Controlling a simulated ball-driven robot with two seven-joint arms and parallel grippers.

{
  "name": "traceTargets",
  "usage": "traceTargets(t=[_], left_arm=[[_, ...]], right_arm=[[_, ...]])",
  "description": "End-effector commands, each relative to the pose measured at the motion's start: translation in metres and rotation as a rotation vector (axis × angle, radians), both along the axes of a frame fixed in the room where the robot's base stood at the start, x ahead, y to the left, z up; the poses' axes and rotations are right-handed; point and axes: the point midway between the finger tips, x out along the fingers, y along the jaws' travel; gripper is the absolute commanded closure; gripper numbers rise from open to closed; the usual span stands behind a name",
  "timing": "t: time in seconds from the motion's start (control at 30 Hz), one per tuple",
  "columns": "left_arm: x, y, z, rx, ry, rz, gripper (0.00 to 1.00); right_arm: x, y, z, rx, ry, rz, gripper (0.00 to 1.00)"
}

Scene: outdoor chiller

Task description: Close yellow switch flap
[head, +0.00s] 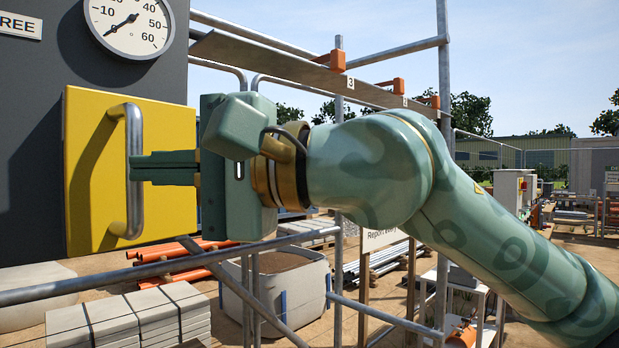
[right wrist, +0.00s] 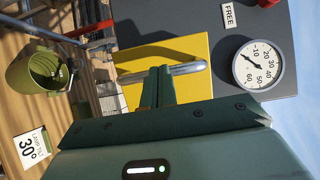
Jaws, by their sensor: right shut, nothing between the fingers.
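The yellow switch flap (head: 168,205) is a square yellow panel on the left in the head view, standing out in front of the dark grey cabinet. A silver bar handle (head: 134,210) runs upright down its face. The flap (right wrist: 195,50) and the handle (right wrist: 187,69) also show in the right wrist view. I cannot tell how far the flap stands open. My right gripper (head: 132,167) is shut and empty. Its fingertips (right wrist: 161,70) overlap the middle of the handle; whether they touch it is unclear. My left gripper is not in view.
The grey cabinet (head: 30,130) carries a round dial (head: 130,22) above the flap. Metal scaffold rails (head: 445,60) stand behind my right arm. Pale slabs (head: 130,315) and a grey planter (head: 300,285) are below. A green bucket (right wrist: 42,70) shows in the wrist view.

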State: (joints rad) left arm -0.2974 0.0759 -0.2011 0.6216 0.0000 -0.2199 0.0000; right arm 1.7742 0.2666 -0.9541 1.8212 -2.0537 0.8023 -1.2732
Motion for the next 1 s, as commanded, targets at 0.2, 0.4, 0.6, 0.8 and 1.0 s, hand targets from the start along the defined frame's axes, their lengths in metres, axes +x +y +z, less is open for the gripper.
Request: traceTargets(t=[0.2,0.4,0.6,0.8,1.0], left_arm=[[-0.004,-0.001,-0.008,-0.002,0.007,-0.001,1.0],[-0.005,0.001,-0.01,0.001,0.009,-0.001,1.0],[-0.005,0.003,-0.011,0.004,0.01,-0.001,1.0],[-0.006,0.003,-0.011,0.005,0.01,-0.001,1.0],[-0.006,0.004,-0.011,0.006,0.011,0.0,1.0]], right_arm=[[-0.001,0.017,-0.001,-0.001,0.0,0.003,1.0],[0.0,0.026,0.0,0.0,-0.002,0.003,1.0],[0.0,0.029,0.0,0.0,-0.001,0.002,1.0],[0.0,0.029,0.0,0.0,-0.001,0.002,1.0],[0.0,0.029,0.0,0.0,-0.001,0.002,1.0]])
